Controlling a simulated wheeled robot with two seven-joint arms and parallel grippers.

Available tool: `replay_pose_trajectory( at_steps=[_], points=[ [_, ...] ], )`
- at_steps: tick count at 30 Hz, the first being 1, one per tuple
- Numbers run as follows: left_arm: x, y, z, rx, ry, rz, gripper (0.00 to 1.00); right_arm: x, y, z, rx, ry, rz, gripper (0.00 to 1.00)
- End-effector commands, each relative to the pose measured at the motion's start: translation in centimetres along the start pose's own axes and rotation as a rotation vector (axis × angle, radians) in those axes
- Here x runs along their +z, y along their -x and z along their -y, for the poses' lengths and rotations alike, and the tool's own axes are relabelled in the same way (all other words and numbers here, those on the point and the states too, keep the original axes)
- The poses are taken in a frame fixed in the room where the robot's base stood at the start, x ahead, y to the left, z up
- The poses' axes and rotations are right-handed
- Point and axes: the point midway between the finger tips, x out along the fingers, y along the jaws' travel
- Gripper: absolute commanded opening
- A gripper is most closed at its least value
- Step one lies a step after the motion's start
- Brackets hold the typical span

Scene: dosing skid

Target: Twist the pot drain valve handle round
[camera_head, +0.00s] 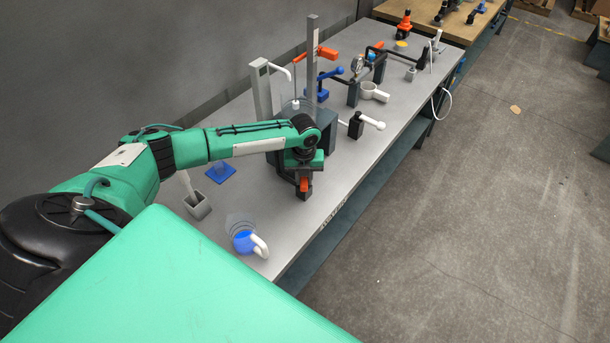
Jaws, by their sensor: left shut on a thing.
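My left arm reaches in from the left, and its gripper (304,180) points down at the front of the dark housing. It is shut on a small orange handle (304,185), which I take to be the pot drain valve handle. Only a little of the orange shows between the dark fingers. The fingers and wrist hide the valve body and most of the handle, so its angle cannot be told. My right gripper is not in view.
The dark housing (325,129) stands behind the gripper. A black valve with a white handle (371,122) sticks out to its right. A blue-and-white jug (244,243) and a grey holder (198,207) stand nearer. The grey tabletop (330,189) is bare right of the gripper.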

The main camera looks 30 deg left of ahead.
Motion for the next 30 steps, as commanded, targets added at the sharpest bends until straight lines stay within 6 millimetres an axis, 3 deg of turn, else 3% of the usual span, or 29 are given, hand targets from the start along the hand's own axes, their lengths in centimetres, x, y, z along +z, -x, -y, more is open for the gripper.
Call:
replay_pose_trajectory(
  at_steps=[1, 6, 17, 30],
  points=[
    [-0.1, -0.1, 0.0, 0.001, 0.0, -0.001, 0.26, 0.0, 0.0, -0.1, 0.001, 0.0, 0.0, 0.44],
    [-0.1, -0.1, 0.0, 0.001, 0.001, -0.001, 0.58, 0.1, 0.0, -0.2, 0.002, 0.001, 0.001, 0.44],
    [0.0, 0.4, 0.0, 0.0, 0.003, 0.0, 0.58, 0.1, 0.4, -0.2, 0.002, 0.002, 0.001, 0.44],
    [0.0, 4.8, 0.0, 0.0, 0.003, 0.0, 0.58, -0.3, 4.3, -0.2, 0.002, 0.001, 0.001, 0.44]
  ],
)
